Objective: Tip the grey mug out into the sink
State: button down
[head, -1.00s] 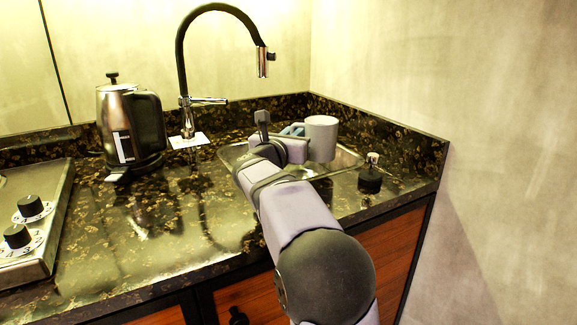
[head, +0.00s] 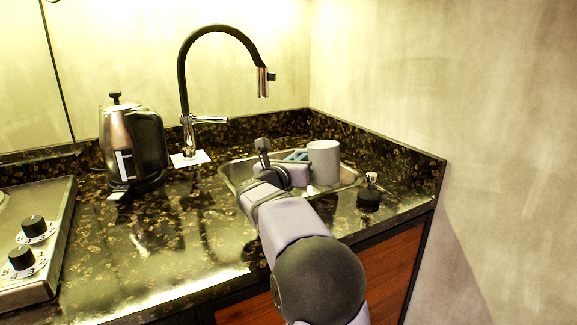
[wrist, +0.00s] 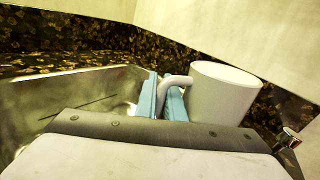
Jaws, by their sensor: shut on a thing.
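The grey mug (head: 323,163) is over the right part of the metal sink (head: 226,173) in the head view, with its axis near upright. I cannot tell from its pale upper end whether it is rim or base. In the wrist view the mug (wrist: 220,98) stands to the right of the blue fingers. My gripper (head: 298,156) is shut on the mug's handle, which shows between the fingertips (wrist: 166,92). The mug's lower part is partly hidden by my gripper, and any contents are not visible.
A black curved tap (head: 183,85) rises behind the sink. A kettle (head: 130,148) stands left of it. A small dark dispenser (head: 368,199) sits at the sink's right. A hob with knobs (head: 40,265) is at far left. Walls close the back and right.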

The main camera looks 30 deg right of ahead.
jog(key=f+n+p, duration=0.1)
jog(key=p, duration=0.4)
jog(key=w+f+n+g+p, duration=0.1)
jog(key=n+p, duration=0.1)
jog(key=p, duration=0.4)
jog(key=w+f+n+p, duration=0.1)
jog(key=f+n+p, duration=0.1)
jog(key=p, duration=0.3)
jog(key=shift+w+a+g+y, duration=0.15)
jog(key=shift+a+g+y, duration=0.15)
jog(key=shift+a+g, duration=0.1)
jog(key=shift+d+f+n+g+p, duration=0.1)
jog(key=shift+f+n+g+p, duration=0.4)
jog(key=shift+p, duration=1.35)
jog(key=shift+s+d+n+g+p, duration=0.25)
jog(key=shift+s+n+p, duration=0.7)
jog(key=shift+p, duration=3)
jog(key=shift+s+d+r+n+g+h+p, duration=0.1)
jog(key=shift+n+g+h+p, duration=0.15)
jog(key=shift+p, duration=0.6)
jog(key=shift+s+r+n+g+p, duration=0.1)
jog(key=shift+n+p, duration=0.3)
jog(key=shift+p, duration=0.45)
jog(key=shift+s+d+r+n+g+h+p, duration=0.1)
jog(key=shift+n+g+h+p, duration=0.15)
jog(key=shift+p, duration=0.6)
